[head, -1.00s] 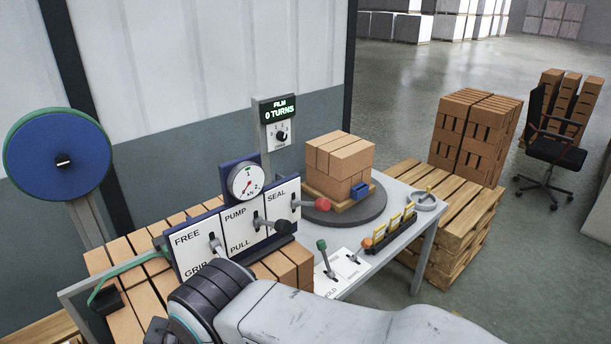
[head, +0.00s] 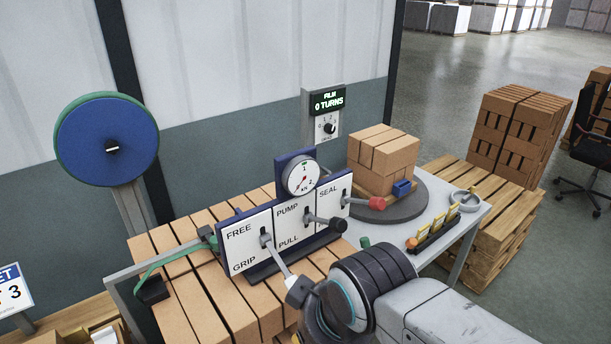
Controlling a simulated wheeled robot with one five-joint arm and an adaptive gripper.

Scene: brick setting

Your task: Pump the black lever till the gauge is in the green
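The black lever (head: 337,225) sticks out of the PUMP/PULL section of a white-faced panel (head: 240,245), its black knob pointing right toward me. My wrist hides most of the fingers.
A red-knobbed SEAL lever (head: 375,203) is right of the black one. A green-knobbed lever (head: 365,242) shows above my wrist. A brick stack (head: 383,158) sits on a round turntable. A sign reads 0 TURNS (head: 328,101). Bricks lie under the panel.

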